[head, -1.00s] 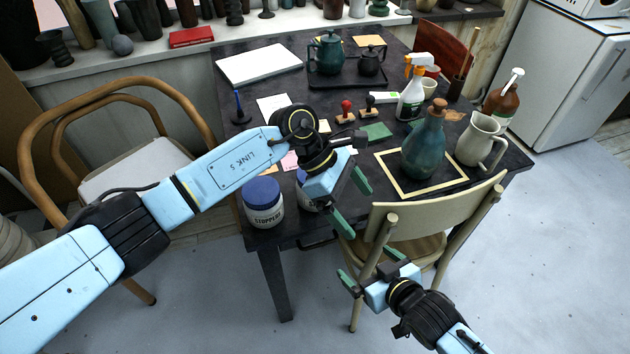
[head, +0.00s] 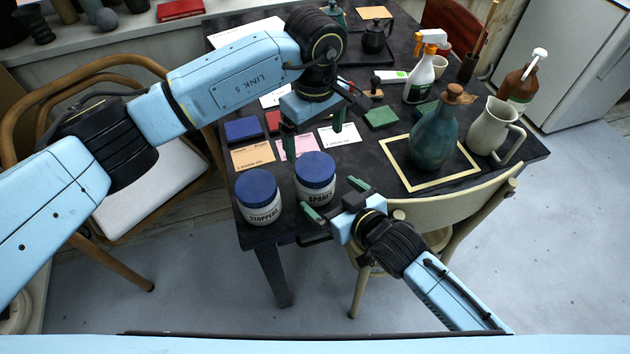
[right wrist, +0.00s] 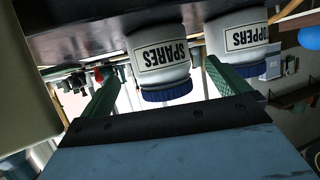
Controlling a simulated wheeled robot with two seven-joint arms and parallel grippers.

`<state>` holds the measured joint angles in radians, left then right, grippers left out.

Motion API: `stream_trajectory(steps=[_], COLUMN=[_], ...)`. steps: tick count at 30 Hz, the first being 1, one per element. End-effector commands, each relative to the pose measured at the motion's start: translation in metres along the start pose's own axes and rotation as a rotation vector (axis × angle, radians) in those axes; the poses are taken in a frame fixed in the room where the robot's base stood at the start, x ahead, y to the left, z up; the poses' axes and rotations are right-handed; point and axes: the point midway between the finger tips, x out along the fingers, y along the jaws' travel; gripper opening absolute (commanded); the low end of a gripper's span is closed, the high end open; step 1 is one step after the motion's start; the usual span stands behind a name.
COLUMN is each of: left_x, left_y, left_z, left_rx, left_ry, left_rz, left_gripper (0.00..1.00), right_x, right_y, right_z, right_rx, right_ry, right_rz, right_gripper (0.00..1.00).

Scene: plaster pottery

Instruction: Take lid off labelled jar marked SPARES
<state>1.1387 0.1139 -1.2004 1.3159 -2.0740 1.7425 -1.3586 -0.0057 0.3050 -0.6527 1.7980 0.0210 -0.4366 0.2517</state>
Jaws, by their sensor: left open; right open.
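The SPARES jar (head: 317,193) is a white jar with a dark-blue lid (head: 315,168), standing upright near the table's front edge, lid on. My right gripper (head: 335,201) is open and low beside it at front right, its fingers pointing toward the jar. In the right wrist view, which is upside down, the SPARES jar (right wrist: 158,52) and its lid (right wrist: 166,93) appear between the two green fingers; contact cannot be told. My left gripper (head: 313,138) is open and empty, fingers down, above and just behind the jar.
A similar STOPPERS jar (head: 262,208) stands close on the left. Coloured cards (head: 253,155) lie behind the jars. A teal bottle (head: 433,137) and a cream jug (head: 494,130) stand to the right. A chair (head: 450,205) stands at the front right edge.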

Motion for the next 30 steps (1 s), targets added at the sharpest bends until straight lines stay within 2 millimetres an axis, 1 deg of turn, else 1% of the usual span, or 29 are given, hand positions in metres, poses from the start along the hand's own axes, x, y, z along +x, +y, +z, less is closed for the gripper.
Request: stream_trajectory(steps=[1, 3, 9, 15, 24, 25, 30], left_x=[0.000, 0.000, 0.000, 0.000, 0.000, 0.000, 0.000], left_y=[0.000, 0.000, 0.000, 0.000, 0.000, 0.000, 0.000], left_z=[0.000, 0.000, 0.000, 0.000, 0.000, 0.000, 0.000], left_rx=[0.000, 0.000, 0.000, 0.000, 0.000, 0.000, 0.000], left_ry=[-0.001, -0.001, -0.001, -0.001, -0.001, -0.001, -0.001], left_rz=[0.000, 0.000, 0.000, 0.000, 0.000, 0.000, 0.000], left_gripper=[0.95, 0.95, 0.95, 0.95, 0.95, 0.95, 0.95], right_x=[0.011, 0.022, 0.048, 0.060, 0.061, 0.061, 0.061], right_y=[0.000, 0.000, 0.000, 0.000, 0.000, 0.000, 0.000], right_z=[-0.002, -0.001, -0.001, 0.000, 0.000, 0.000, 0.000], right_rx=[0.000, 0.000, 0.000, 0.000, 0.000, 0.000, 0.000], right_ry=[0.003, 0.001, 0.000, 0.001, 0.000, 0.000, 0.000], right_rz=[0.000, 0.001, 0.000, 0.000, 0.000, 0.000, 0.000], right_gripper=[1.00, 1.00, 1.00, 1.00, 1.00, 0.99, 0.76])
